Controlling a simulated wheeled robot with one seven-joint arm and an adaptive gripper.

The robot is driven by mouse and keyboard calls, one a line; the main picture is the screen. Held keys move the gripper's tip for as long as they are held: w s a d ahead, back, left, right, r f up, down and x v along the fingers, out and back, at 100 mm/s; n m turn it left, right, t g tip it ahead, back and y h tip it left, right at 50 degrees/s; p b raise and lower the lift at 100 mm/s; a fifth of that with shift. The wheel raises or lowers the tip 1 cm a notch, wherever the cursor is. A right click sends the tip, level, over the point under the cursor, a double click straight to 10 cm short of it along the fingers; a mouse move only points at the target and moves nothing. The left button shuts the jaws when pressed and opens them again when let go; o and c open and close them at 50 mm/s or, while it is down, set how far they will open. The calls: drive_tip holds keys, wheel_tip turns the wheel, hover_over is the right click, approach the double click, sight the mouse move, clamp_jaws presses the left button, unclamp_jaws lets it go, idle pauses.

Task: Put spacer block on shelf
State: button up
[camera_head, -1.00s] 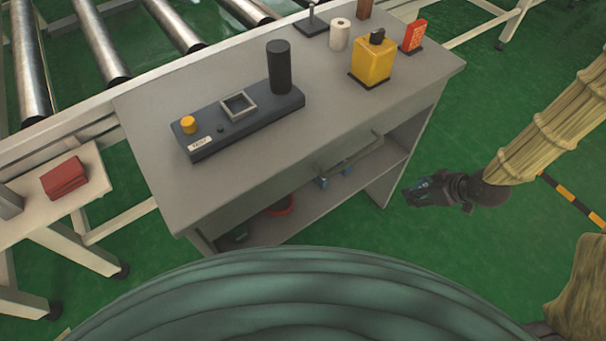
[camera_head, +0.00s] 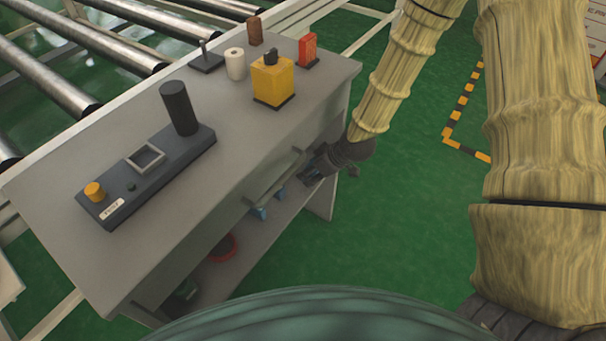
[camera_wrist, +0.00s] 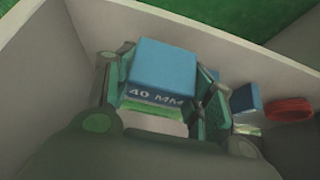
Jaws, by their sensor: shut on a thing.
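The spacer block (camera_wrist: 165,68) is blue, marked "40 MM", and sits between the fingers of my gripper (camera_wrist: 160,88) in the wrist view. The gripper is shut on it. In the head view my gripper (camera_head: 318,163) is at the table's front opening, near the right end of the lower shelf (camera_head: 286,212). The block in its grip cannot be made out there. Whether the block touches the shelf cannot be told.
Blue pieces (camera_head: 258,214) and a red ring (camera_head: 222,248) are on the lower shelf, left of my gripper. The tabletop holds a control box (camera_head: 150,175) and a yellow container (camera_head: 272,80).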

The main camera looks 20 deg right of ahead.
drive_tip(key=w+a, duration=0.2)
drive_tip(key=shift+w+f, duration=0.1)
drive_tip(key=shift+w, duration=0.3)
drive_tip(key=shift+f+b, duration=0.75)
drive_tip(key=shift+f, duration=0.9)
drive_tip(key=shift+f, duration=0.2)
drive_tip(key=o, duration=1.1)
drive_tip(key=shift+r, duration=0.15)
drive_tip(key=p+v, duration=0.2)
drive_tip(key=v, duration=1)
drive_tip(key=shift+a+p, duration=0.1)
drive_tip(key=shift+p, duration=0.3)
drive_tip(key=s+f+m+g+h, duration=0.1)
drive_tip(key=s+f+m, duration=0.1)
drive_tip(key=s+f, duration=0.5)
drive_tip(key=s+f+m+g+h, duration=0.1)
drive_tip(key=s+f, duration=0.6)
drive_tip(key=s, duration=0.7)
drive_tip(key=s+f+m+g+h, duration=0.2)
drive_tip(key=s+f+m+g, duration=0.1)
drive_tip(key=s+f, duration=0.4)
drive_tip(key=shift+s+a+f+m, duration=0.1)
drive_tip(key=shift+s+f+m, duration=0.1)
drive_tip(key=shift+s+m, duration=0.45)
drive_tip(key=shift+s+a+f+m, duration=0.15)
drive_tip(key=shift+s+f+m, duration=0.1)
drive_tip(key=shift+s, duration=0.75)
